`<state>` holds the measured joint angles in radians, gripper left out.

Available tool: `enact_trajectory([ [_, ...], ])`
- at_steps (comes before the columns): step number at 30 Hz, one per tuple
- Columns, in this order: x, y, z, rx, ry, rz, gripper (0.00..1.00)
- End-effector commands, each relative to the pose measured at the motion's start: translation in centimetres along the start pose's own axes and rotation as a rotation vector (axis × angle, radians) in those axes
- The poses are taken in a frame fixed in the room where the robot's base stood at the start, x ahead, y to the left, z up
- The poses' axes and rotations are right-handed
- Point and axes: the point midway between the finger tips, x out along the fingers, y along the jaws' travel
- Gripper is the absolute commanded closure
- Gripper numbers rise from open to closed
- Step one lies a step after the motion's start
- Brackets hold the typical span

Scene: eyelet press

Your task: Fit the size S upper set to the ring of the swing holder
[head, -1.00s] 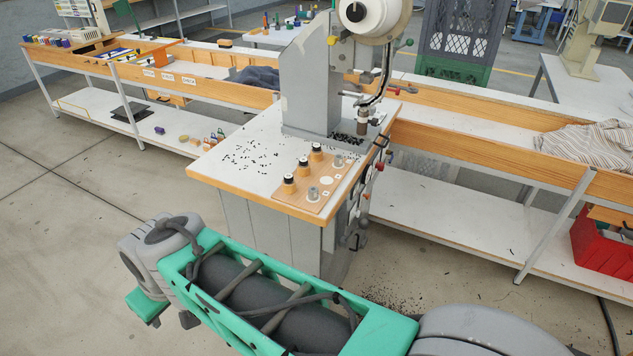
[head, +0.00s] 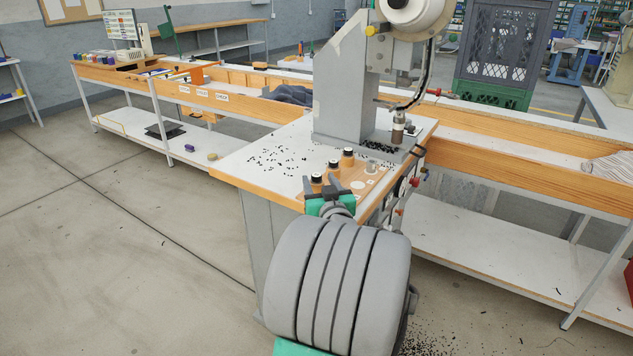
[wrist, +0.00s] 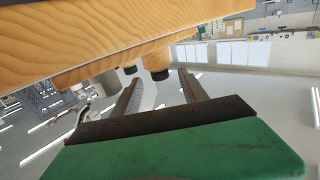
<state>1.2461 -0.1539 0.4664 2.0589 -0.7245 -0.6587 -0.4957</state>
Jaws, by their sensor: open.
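Several small tool sets stand on a wooden board (head: 378,187) at the front of the press table. I cannot read which is size S upper. The press spindle (head: 398,130) hangs above the table; I cannot make out the swing holder's ring. My gripper (head: 321,185) is open and empty at the board's front edge. In the wrist view, a black-tipped wooden piece (wrist: 157,66) shows just beyond the spread fingers (wrist: 158,82).
The press column (head: 345,95) stands behind the board. Black eyelets are scattered on the tabletop (head: 255,165) to the left. A long wooden-edged bench (head: 500,160) runs behind and to the right. Open floor (head: 110,260) lies to the left.

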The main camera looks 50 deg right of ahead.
Motion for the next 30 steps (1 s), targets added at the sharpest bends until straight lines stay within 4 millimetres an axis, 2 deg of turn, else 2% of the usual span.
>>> enact_trajectory([
  [3,2.3,-0.2,0.0,0.000,-0.001,-0.004,0.49],
  [5,3.1,-0.1,0.0,0.000,-0.001,-0.003,0.49],
  [12,3.5,-0.1,0.0,0.000,-0.001,-0.001,0.49],
  [30,3.5,-0.1,0.0,0.000,-0.001,-0.001,0.97],
])
